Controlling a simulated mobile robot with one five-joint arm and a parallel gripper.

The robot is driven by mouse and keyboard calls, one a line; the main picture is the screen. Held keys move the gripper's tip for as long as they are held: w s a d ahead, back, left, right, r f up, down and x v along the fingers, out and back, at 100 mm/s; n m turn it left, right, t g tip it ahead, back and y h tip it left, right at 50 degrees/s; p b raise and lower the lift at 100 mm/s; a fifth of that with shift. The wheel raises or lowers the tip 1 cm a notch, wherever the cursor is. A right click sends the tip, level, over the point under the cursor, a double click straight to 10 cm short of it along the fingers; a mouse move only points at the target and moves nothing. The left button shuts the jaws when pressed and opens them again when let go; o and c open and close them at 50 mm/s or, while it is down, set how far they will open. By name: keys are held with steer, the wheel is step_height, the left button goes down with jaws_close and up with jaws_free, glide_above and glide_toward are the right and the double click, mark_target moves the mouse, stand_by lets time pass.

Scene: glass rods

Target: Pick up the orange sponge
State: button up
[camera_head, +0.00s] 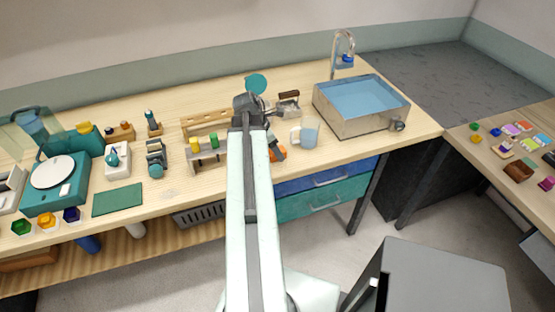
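My gripper (257,103) is at the far end of my arm, over the back middle of the bench, beyond the orange patch. The gripper is small and dark here, and its fingers are not clear.
A glass mug (305,133) stands right of the orange patch, with a water-filled basin (330,120) beyond. A wooden rack (205,122) and a stand with colored caps (205,154) are left of my arm. A grey surface (445,285) is at the lower right.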

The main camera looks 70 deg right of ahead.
steer(key=shift+b+x, duration=0.35)
steer(key=shift+x, duration=0.65)
steer(key=shift+r, duration=0.15)
steer(key=shift+c, duration=0.6)
steer(key=c, duration=1.3)
step_height(320, 180, up, 10)
steer(key=p, duration=1)
steer(key=shift+r+p, duration=0.15)
steer(key=shift+p, duration=0.15)
